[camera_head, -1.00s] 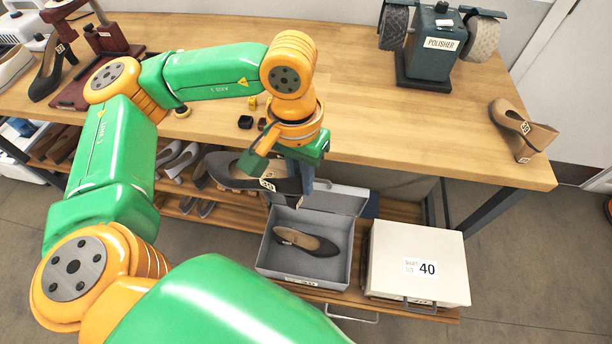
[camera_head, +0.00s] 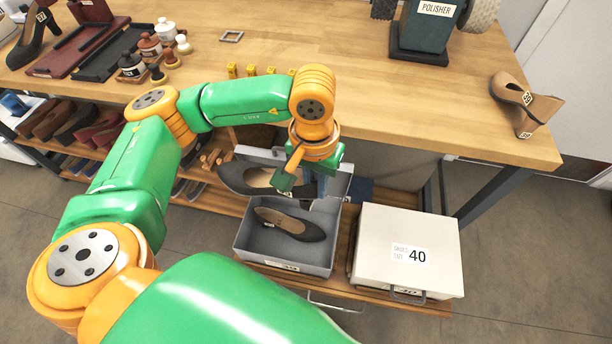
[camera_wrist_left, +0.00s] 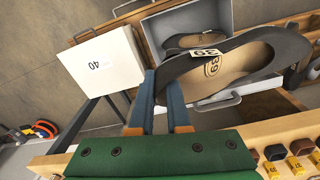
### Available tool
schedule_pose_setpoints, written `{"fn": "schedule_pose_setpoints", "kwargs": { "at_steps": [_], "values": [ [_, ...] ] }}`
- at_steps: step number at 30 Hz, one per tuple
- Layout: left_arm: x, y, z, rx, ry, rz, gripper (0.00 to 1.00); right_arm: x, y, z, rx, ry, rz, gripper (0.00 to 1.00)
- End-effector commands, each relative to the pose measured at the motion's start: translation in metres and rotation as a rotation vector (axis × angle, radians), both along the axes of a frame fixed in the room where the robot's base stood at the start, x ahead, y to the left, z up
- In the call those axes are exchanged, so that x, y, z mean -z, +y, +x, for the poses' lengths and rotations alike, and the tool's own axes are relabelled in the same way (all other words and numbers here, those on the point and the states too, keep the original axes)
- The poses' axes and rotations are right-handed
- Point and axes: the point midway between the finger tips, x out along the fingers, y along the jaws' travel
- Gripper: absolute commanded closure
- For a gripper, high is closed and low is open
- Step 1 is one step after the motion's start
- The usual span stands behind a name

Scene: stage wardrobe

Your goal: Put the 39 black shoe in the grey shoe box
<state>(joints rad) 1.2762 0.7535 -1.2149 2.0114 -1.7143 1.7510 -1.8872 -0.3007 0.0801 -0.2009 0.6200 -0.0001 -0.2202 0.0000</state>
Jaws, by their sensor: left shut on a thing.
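The black 39 shoe (camera_head: 238,178), a heeled pump with a tan lining, hangs in my left gripper (camera_head: 309,192). In the left wrist view the jaws (camera_wrist_left: 165,88) are shut on one end of the shoe (camera_wrist_left: 190,68), and its 39 label shows inside. The open grey shoe box (camera_head: 283,263) stands on the lower shelf in front of the bench. Another black shoe (camera_head: 300,232) lies in it. The held shoe is above the box's back left part, apart from the shoe inside. My right gripper is not in view.
A closed white box marked 40 (camera_head: 380,250) stands just right of the grey box. The wooden bench (camera_head: 420,120) overhangs behind, with a polisher (camera_head: 425,30) and a tan shoe (camera_head: 522,105) on it. More shoes (camera_head: 75,125) fill the shelves at left.

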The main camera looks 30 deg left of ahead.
Motion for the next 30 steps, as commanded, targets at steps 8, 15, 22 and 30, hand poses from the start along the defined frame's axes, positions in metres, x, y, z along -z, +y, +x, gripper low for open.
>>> {"fn": "schedule_pose_setpoints", "kwargs": {
  "at_steps": [8, 15, 22, 30],
  "values": [
    [0.162, -0.028, 0.004, -0.095, 0.017, -0.008, 1.00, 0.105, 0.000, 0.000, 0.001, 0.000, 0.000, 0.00],
    [0.278, -0.035, 0.002, -0.144, 0.026, -0.006, 1.00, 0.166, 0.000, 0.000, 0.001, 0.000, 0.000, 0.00],
    [0.323, -0.034, 0.003, -0.141, 0.021, -0.005, 1.00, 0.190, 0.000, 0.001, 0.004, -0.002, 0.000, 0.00],
    [0.336, -0.034, 0.004, -0.140, 0.019, -0.005, 1.00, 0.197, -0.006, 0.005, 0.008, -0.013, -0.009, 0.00]
  ]
}}
